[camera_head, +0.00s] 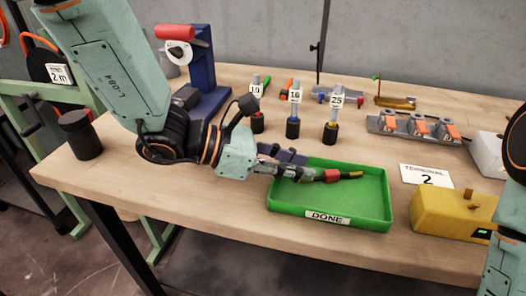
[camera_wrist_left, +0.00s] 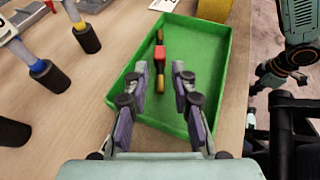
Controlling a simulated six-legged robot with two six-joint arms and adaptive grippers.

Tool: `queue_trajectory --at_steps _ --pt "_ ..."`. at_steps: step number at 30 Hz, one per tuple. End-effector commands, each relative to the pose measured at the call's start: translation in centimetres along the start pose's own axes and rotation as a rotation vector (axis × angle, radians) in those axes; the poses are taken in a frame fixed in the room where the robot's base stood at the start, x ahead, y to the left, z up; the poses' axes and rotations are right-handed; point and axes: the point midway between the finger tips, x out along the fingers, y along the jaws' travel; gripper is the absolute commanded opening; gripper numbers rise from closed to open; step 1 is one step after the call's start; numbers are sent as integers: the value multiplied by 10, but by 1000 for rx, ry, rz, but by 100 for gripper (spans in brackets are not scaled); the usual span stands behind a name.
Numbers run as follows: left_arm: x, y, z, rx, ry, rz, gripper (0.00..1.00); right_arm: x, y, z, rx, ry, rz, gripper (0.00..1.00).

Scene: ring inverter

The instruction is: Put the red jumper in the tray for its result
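The red jumper (camera_head: 331,175), a red block with brass-coloured ends, lies inside the green tray (camera_head: 376,222) labelled DONE. In the left wrist view the jumper (camera_wrist_left: 159,54) lies on the floor of the tray (camera_wrist_left: 228,75), towards its far left side. My left gripper (camera_head: 292,172) reaches over the tray's left side. In the left wrist view its fingers (camera_wrist_left: 161,74) are spread apart with nothing gripped, and the jumper's near end is just beyond or between the tips. My right gripper (camera_wrist_left: 266,78) shows small beside the tray; its finger state is unclear.
A blue press with a red handle (camera_head: 205,65) stands at back left, and a black cylinder (camera_head: 80,135) at far left.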

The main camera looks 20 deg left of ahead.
Motion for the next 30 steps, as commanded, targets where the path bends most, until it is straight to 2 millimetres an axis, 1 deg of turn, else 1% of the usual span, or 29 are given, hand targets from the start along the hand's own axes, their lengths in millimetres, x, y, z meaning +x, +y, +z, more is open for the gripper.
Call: queue_trajectory --at_steps 3,15,22,30 --pt "-13 1 2 -2 -4 3 25 -5 0 0 0 0 0 0" --pt "-48 1 3 -4 -4 1 25 -17 0 0 0 0 0 0" --pt "-60 0 1 -1 -2 0 25 -22 0 0 0 0 0 0" --pt "-63 0 0 1 0 0 25 -23 0 0 0 0 0 0"
